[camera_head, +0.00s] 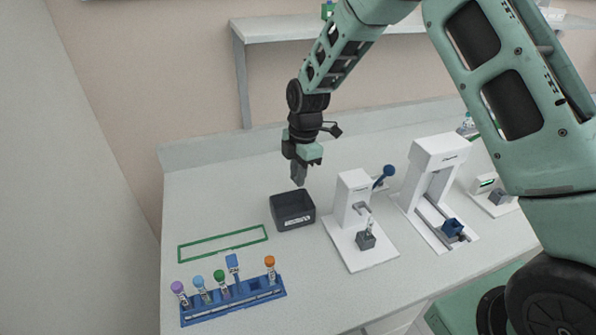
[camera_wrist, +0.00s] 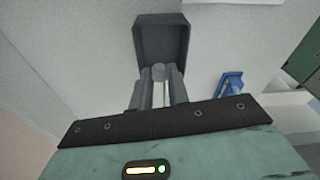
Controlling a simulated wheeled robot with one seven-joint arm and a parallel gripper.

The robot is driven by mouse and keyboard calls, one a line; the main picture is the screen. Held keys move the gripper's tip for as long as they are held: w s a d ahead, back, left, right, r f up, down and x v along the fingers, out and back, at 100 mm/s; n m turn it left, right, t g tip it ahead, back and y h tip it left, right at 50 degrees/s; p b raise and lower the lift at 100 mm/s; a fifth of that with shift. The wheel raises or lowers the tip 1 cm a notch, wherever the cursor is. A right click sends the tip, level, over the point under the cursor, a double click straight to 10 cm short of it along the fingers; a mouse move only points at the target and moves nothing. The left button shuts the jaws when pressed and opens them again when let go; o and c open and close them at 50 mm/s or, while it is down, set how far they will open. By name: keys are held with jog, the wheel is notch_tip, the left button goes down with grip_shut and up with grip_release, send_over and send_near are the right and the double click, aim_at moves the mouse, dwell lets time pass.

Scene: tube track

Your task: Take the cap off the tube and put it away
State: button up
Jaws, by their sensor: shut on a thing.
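My gripper (camera_head: 298,180) hangs above the back edge of a dark open bin (camera_head: 292,222), fingers pointing down. In the wrist view, its fingers (camera_wrist: 158,85) are shut on a small grey rounded piece, which looks like the cap (camera_wrist: 158,72). The bin also shows there, just beyond the fingertips (camera_wrist: 160,22). In the head view the fingers hide the cap. A clear tube (camera_head: 370,224) stands upright in a small grey holder (camera_head: 365,240) on the white device to the right, with no coloured cap visible on it.
A blue rack (camera_head: 235,301) with several capped tubes stands at the front left; a green rectangle outline (camera_head: 222,243) lies behind it. A white press-like device (camera_head: 352,200) stands right of the bin, and a taller white machine (camera_head: 437,165) further right.

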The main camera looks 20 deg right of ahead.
jog(key=o, duration=0.7)
jog(key=shift+o, duration=0.2)
notch_tip(320, 180, up, 17)
jog(key=d+b, duration=0.2)
jog(key=b, duration=0.2)
jog(key=shift+w+r, duration=0.2)
